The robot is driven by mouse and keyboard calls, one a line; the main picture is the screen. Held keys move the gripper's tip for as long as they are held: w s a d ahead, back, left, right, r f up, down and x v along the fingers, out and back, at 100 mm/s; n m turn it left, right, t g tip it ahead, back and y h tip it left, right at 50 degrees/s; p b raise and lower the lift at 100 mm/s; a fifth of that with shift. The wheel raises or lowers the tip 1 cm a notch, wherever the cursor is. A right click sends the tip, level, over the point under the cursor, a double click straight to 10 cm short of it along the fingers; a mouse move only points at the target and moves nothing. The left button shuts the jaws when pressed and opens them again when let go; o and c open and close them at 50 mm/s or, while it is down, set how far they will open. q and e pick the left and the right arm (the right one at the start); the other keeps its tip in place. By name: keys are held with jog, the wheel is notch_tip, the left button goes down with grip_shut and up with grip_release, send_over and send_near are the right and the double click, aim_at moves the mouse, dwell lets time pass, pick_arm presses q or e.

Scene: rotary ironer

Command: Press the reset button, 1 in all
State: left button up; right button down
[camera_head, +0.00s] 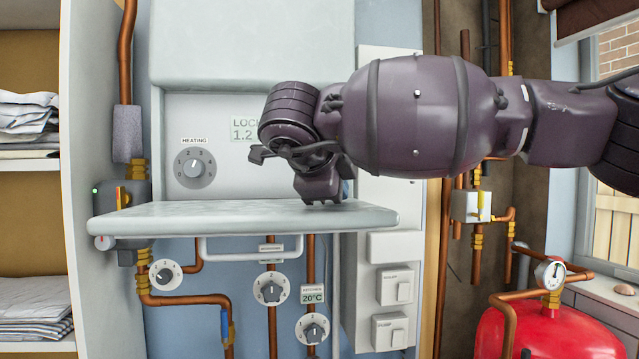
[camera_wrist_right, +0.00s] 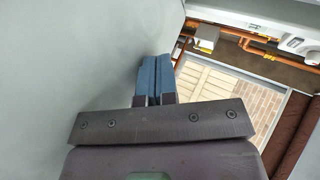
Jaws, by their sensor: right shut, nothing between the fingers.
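No reset button can be made out in either view; my right arm covers part of the pale panel (camera_head: 225,108) that carries the heating dial (camera_head: 195,168). A display reading "LOCK" (camera_head: 242,128) is partly hidden behind my arm. My right gripper (camera_wrist_right: 153,68) has its blue fingers shut together with nothing between them, close to a smooth grey surface (camera_wrist_right: 70,70) in the wrist view. In the head view the wrist is in front of the panel, just above the shelf's right part, and mostly hides the fingers. My left gripper is not in view.
A pale shelf (camera_head: 150,222) juts out below the panel. Under it are several dials (camera_head: 271,289), copper pipes and a white rail. Boiler and pump switches (camera_head: 404,291) sit lower right. A red tank (camera_head: 560,335) stands at right, linen shelves (camera_head: 30,165) at left.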

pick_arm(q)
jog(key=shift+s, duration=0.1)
pick_arm(e)
jog(key=shift+d, duration=0.1)
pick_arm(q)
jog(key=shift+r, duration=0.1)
pick_arm(e)
jog(key=shift+w, duration=0.15)
jog(key=w+p, duration=0.3)
jog(key=shift+a+r, duration=0.15)
jog(key=shift+a, duration=0.15)
jog(key=shift+w+a+p, duration=0.25)
jog(key=shift+w+p, duration=0.85)
jog(key=shift+p, duration=0.05)
jog(key=shift+w+p, duration=0.35)
jog(key=shift+w+a+f+b, duration=0.15)
jog(key=shift+w+f+b, duration=0.05)
jog(key=shift+w+b, duration=0.2)
jog(key=shift+w+a, duration=0.1)
jog(key=shift+w, duration=0.65)
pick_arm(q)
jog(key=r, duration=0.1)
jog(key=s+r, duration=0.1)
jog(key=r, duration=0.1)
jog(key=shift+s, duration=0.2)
pick_arm(e)
jog(key=shift+w, duration=0.15)
